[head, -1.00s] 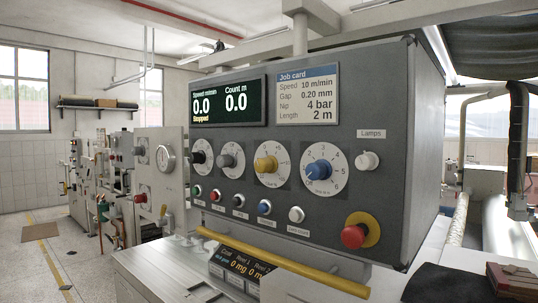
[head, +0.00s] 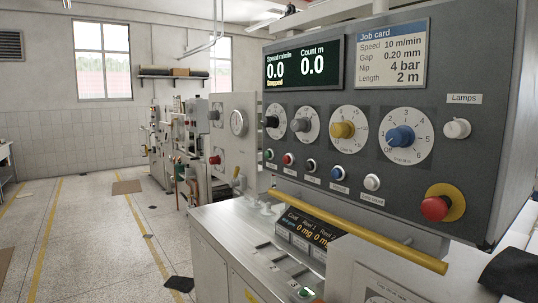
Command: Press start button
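The control panel (head: 487,130) is a dark grey box on the right side of the head view. A small green button (head: 269,155) sits at the left end of its lower button row; its label is too small to read, so I cannot confirm that it is the start button. Red, black, blue and white buttons follow to its right. The speed display (head: 304,66) reads 0.0 and "Stopped". A large red mushroom button (head: 435,208) on a yellow disc is at the lower right. Neither of my grippers shows.
A yellow bar (head: 360,232) runs in front of the panel's lower edge, above a metal worktop (head: 228,232). A dark cloth (head: 512,272) lies at the lower right. Open floor (head: 95,235) with yellow lines lies to the left.

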